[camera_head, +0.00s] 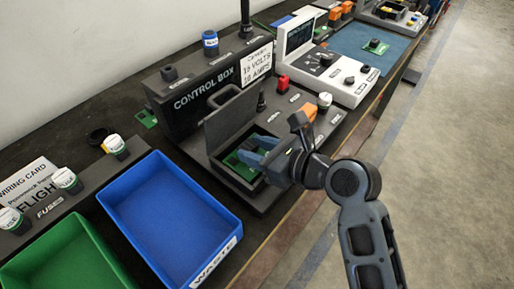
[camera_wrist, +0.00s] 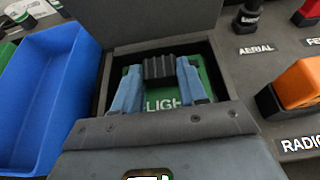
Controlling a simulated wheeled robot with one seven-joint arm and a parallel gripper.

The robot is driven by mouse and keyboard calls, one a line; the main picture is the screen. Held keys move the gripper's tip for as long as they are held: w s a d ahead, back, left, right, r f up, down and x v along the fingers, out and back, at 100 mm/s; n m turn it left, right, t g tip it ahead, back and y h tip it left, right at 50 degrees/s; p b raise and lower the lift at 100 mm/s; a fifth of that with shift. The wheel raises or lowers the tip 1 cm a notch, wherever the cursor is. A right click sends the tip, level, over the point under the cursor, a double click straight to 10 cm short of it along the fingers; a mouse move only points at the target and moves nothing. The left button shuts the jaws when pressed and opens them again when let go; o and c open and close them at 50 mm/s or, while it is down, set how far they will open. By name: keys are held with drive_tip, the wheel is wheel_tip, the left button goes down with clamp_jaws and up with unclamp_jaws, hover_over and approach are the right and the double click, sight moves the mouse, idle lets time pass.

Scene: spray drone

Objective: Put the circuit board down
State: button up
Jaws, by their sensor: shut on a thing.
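The green circuit board (camera_wrist: 165,92) lies flat or nearly flat inside an open dark compartment (camera_wrist: 105,88), with white lettering partly reading "LIGH" on it. My gripper (camera_wrist: 160,70) has its blue fingers on both sides of the board's black ribbed grip (camera_wrist: 158,66) and is shut on it. In the head view, the board (camera_head: 233,163) shows in the compartment beneath my gripper (camera_head: 248,156). The compartment's lid (camera_head: 232,118) stands open behind. Whether the board rests fully on the compartment floor cannot be told.
A blue bin (camera_head: 165,205) and a green bin (camera_head: 70,255) stand at left. The control box (camera_head: 200,90) is behind the compartment. An orange radio part (camera_wrist: 300,84) and a dark aerial post are close at right. Another green board (camera_head: 376,46) lies on a blue mat.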

drive_tip(key=shift+f, duration=0.35)
drive_tip(key=shift+f, duration=0.2)
drive_tip(key=o, duration=1.1)
drive_tip(key=shift+r, duration=0.55)
drive_tip(key=v, duration=1.2)
drive_tip(key=shift+r, duration=0.15)
